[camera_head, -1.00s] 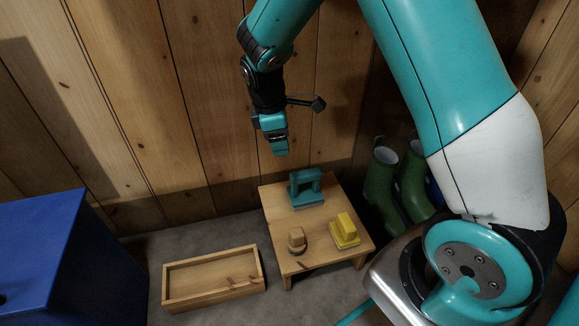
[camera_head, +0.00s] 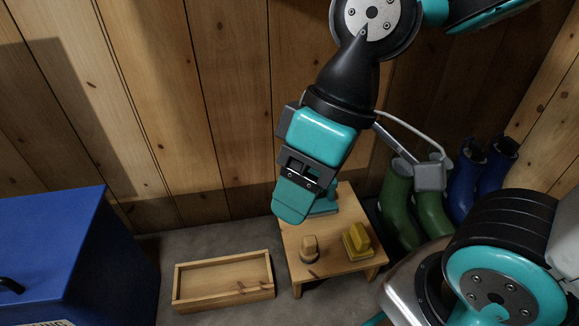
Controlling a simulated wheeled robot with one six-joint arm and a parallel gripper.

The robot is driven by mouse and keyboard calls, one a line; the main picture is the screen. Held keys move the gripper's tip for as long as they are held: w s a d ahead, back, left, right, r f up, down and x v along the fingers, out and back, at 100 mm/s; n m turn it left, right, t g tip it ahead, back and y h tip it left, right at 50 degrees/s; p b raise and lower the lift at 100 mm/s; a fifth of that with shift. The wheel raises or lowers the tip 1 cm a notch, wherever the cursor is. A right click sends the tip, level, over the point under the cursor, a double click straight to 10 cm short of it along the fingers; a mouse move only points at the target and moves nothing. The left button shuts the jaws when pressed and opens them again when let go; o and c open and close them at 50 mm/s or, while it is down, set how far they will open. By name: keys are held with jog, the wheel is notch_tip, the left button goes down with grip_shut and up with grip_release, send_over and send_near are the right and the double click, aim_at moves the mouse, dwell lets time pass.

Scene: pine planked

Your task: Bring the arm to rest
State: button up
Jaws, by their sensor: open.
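My gripper (camera_head: 293,205) hangs in the air in the middle of the view, pointing down, in front of the wooden stool. The jaws hold nothing that I can see; the teal finger pad faces me and the gap between the jaws is hard to make out. My arm is folded, its upper links running out of the top of the view.
A low wooden stool (camera_head: 318,271) bears a small tan and dark object (camera_head: 309,249) and a yellow block (camera_head: 357,241). A blue box (camera_head: 60,245) stands left. Green boots (camera_head: 397,205) and blue boots (camera_head: 466,180) stand right by the plank wall.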

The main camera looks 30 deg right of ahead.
notch_tip(320, 180, up, 48)
jog(key=p, duration=4.7)
jog(key=shift+p, duration=0.4)
jog(key=shift+c, duration=0.4)
